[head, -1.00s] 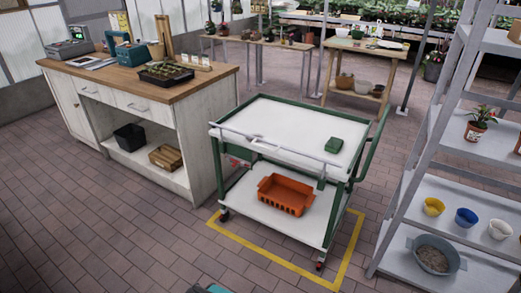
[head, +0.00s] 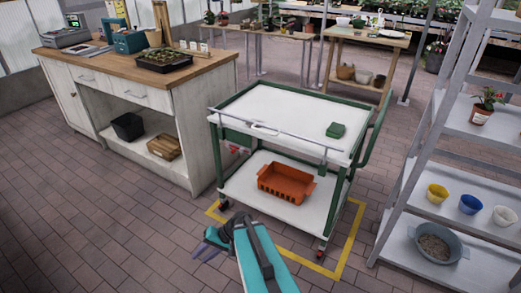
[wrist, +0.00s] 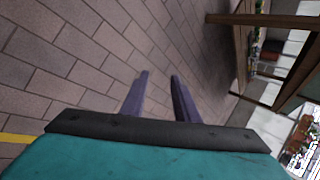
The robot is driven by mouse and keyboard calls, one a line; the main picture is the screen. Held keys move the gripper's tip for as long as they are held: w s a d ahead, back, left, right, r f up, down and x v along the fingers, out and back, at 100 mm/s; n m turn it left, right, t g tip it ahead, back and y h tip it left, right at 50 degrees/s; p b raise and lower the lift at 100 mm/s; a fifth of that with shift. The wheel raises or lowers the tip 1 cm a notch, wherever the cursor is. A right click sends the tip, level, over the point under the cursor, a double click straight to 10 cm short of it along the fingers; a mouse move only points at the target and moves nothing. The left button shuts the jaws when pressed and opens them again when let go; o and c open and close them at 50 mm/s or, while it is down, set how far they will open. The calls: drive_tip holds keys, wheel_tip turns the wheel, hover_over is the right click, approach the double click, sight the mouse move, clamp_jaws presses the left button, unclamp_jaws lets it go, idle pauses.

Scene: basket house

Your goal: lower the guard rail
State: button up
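The guard rail (head: 300,139) is a thin pale grey bar along the front long edge of the green-framed cart (head: 275,104). It stands slightly above the white top, with a small white piece (head: 264,130) near its left part. My gripper (head: 203,247) is in front of the cart, low and left of it, apart from the rail and pointing left. In the wrist view its two dark fingers (wrist: 160,77) stand apart with only floor between them. The rail cannot be made out in the wrist view.
A green box (head: 335,130) lies on the cart top, and an orange crate (head: 286,185) sits on its lower shelf. Yellow floor tape (head: 345,262) edges the cart. A workbench (head: 150,60) stands left, grey shelving (head: 455,215) right. Open brick floor lies in front.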

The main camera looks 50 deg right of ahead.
drive_tip(key=w+d+r+m+t+h+b, duration=0.1)
drive_tip(key=w+d+r+m+t+h, duration=0.2)
drive_tip(key=d+r, duration=0.65)
drive_tip(key=w+d+r+m+t+b, duration=0.25)
drive_tip(key=d+r+t, duration=0.3)
drive_tip(key=d, duration=0.75)
drive_tip(key=s+d+r+m+t+h+b, duration=0.1)
drive_tip(key=s+d+r+m+t+h, duration=0.1)
drive_tip(key=d+r, duration=0.6)
drive_tip(key=s+d+r+m+t+h, duration=0.2)
drive_tip(key=s+d+r, duration=0.4)
drive_tip(key=d, duration=0.6)
drive_tip(key=r+t+h, duration=0.1)
drive_tip(key=h, duration=0.1)
drive_tip(key=shift+s+r+h+b, duration=0.3)
drive_tip(key=shift+r+h+b, duration=0.05)
drive_tip(key=shift+h, duration=0.05)
drive_tip(key=shift+w+d+r+p, duration=0.15)
drive_tip(key=shift+w+d, duration=0.15)
drive_tip(key=shift+w, duration=2)
drive_tip(key=shift+w+d+r+p, duration=0.2)
drive_tip(key=shift+w+d, duration=0.1)
drive_tip(key=shift+w, duration=1.95)
drive_tip(key=shift+w+d+r+p, duration=0.15)
drive_tip(key=shift+w+d, duration=0.15)
drive_tip(key=shift+w, duration=2)
clamp_jaws()
